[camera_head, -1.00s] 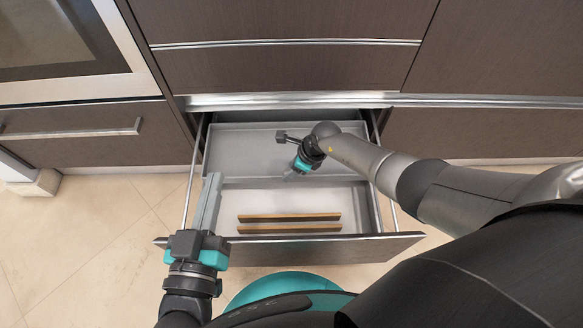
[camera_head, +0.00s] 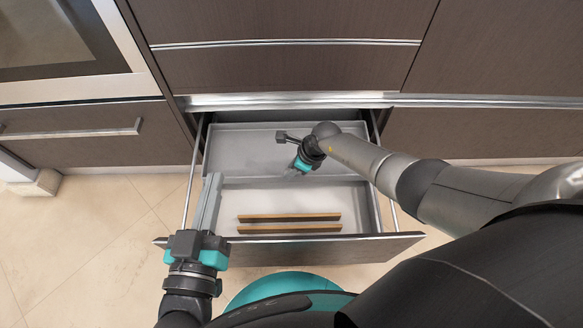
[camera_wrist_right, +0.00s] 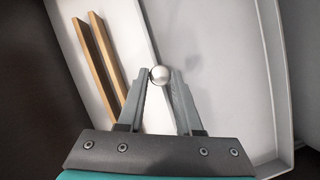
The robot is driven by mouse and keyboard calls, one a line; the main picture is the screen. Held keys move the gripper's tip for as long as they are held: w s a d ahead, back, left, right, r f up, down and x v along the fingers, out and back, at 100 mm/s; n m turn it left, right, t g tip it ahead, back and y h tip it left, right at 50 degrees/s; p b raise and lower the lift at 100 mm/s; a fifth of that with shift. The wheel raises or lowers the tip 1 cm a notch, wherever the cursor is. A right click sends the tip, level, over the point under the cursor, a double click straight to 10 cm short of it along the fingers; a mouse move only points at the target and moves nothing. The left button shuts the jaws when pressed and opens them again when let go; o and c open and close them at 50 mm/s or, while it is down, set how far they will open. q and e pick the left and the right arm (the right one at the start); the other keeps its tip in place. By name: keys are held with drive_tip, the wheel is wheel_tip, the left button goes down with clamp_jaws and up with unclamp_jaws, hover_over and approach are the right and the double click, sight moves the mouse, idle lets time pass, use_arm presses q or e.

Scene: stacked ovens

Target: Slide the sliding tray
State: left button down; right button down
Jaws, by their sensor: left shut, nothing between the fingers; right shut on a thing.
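The sliding tray (camera_head: 238,150) is a shallow grey tray across the back part of the open drawer (camera_head: 365,210). My right gripper (camera_head: 288,176) reaches down to the tray's front edge. In the head view the knob is too small or hidden to make out. My left gripper (camera_head: 213,180) is shut and empty, over the drawer's left side.
Two wooden strips (camera_head: 288,217) (camera_wrist_right: 102,60) lie across the white drawer floor in front of the tray. The drawer front (camera_head: 330,246) faces my base. Closed cabinet fronts (camera_head: 280,70) stand above, and an oven (camera_head: 60,50) is at the upper left. Tiled floor is free on the left.

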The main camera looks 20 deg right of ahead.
drive_tip(key=shift+s, duration=0.15)
idle(0.5)
drive_tip(key=shift+s+p, duration=0.2)
drive_tip(key=shift+p, duration=0.1)
use_arm(q)
drive_tip(key=shift+w+a+f+m+g+y+p, duration=0.15)
drive_tip(key=shift+w+a+f+g+y+p, duration=0.2)
drive_tip(key=shift+g, duration=0.3)
drive_tip(key=shift+w+a+f+m+g+y+p, duration=0.15)
drive_tip(key=shift+a+f+g, duration=0.15)
drive_tip(key=shift+f+g, duration=0.3)
use_arm(e)
drive_tip(key=shift+s+a, duration=0.2)
drive_tip(key=shift+s, duration=0.4)
use_arm(q)
drive_tip(key=shift+r, duration=0.1)
use_arm(e)
drive_tip(key=c, duration=0.6)
unclamp_jaws()
